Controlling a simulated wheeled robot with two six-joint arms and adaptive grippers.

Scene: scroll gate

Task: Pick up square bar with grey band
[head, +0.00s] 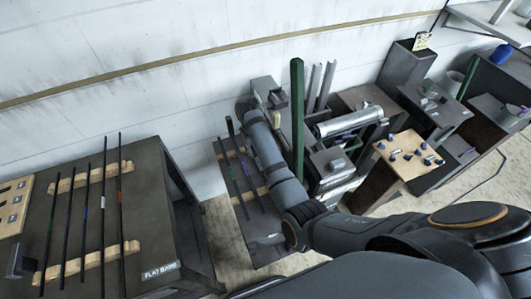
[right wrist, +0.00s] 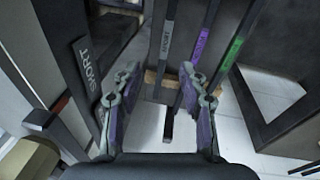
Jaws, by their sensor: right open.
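The bar with a grey band (right wrist: 166,42) is dark and stands out in the right wrist view. It runs down between the two fingers of my right gripper (right wrist: 159,80), with its near end below the wooden rest. The fingers are open on either side of it and appear apart from it. A bar with a purple band (right wrist: 202,42) and one with a green band (right wrist: 233,48) lie to its right. In the head view my right forearm reaches over the rack and hides part of it, the grey-band bar included. My left gripper is out of view.
A wooden rest (right wrist: 156,78) supports the bars. In the head view a table labelled FLAT BARS (head: 160,271) holds several long bars at the left. A tall green post (head: 297,110) and metal machinery (head: 345,122) stand close to the right of my forearm.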

